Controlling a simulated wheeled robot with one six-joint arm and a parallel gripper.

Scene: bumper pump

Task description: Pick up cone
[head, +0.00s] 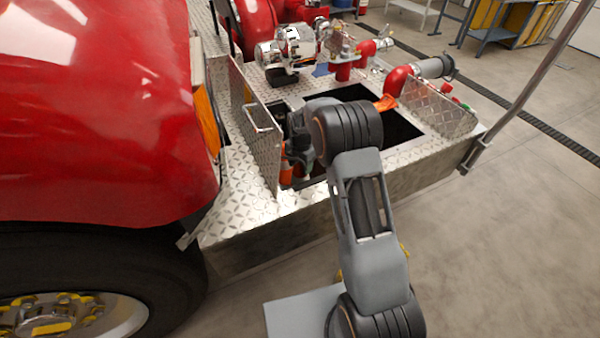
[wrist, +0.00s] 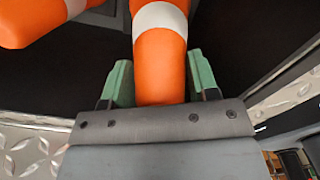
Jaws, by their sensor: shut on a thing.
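An orange cone (wrist: 160,55) with a white band fills the middle of the wrist view, between the two green fingers of my gripper (wrist: 158,82). My gripper is shut on this cone. A second orange and white cone (wrist: 30,22) lies at the upper left of the wrist view, apart from the fingers. In the head view, an orange piece of a cone (head: 286,172) shows at the left edge of the bumper compartment. My arm hides most of the gripper and the held cone there.
The diamond-plate bumper (head: 240,205) has a dark open compartment (head: 400,128) under my arm. A raised plate lid (head: 262,145) with a handle stands to its left. Red pipe fittings (head: 398,80) and a chrome pump valve (head: 297,45) stand behind. The red truck body is at left.

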